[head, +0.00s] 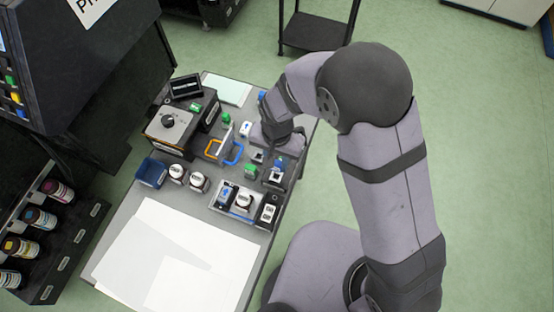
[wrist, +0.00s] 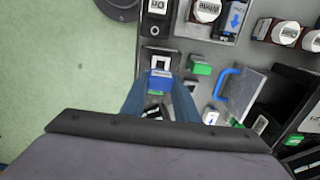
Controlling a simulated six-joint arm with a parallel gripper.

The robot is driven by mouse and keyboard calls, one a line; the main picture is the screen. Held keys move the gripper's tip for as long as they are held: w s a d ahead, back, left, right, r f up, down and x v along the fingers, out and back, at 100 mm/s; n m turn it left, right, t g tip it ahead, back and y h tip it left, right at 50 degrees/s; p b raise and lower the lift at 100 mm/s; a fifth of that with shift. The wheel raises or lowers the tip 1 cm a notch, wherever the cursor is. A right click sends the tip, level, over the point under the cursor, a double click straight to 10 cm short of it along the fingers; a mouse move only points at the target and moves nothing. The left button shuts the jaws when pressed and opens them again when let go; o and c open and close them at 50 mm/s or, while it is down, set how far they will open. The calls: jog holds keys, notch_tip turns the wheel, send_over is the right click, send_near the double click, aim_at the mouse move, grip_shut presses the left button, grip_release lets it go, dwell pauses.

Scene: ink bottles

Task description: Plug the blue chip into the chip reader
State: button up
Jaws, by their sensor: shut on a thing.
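My gripper (wrist: 161,88) is shut on the blue chip (wrist: 160,80), which shows between its fingertips in the wrist view. In the head view the blue chip (head: 278,162) shows just below the gripper, beside a small black block with a white-framed square (head: 276,176). That block also shows just above the chip in the wrist view (wrist: 158,60). A dark box with a knob (head: 172,125) and a small screen (head: 186,86) stands at the table's left. I cannot tell for certain which of these is the chip reader. The arm hides part of the table behind the gripper.
A green chip (head: 250,171) and a blue handle (head: 233,153) lie close by. A tray (head: 258,217) holds a bottle and small blocks. Two bottles and a blue box (head: 152,173) stand to the left. White papers (head: 170,260) cover the near table.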

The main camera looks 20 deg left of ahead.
jog(key=shift+f+b, duration=1.1)
jog(key=shift+f, duration=0.4)
jog(key=shift+f+b, duration=0.35)
jog(key=shift+f, duration=0.3)
jog(key=shift+f, duration=0.65)
dwell(1.4)
jog(key=o, duration=1.5)
jog(key=shift+r+p, duration=2.9)
jog(key=shift+r, duration=0.65)
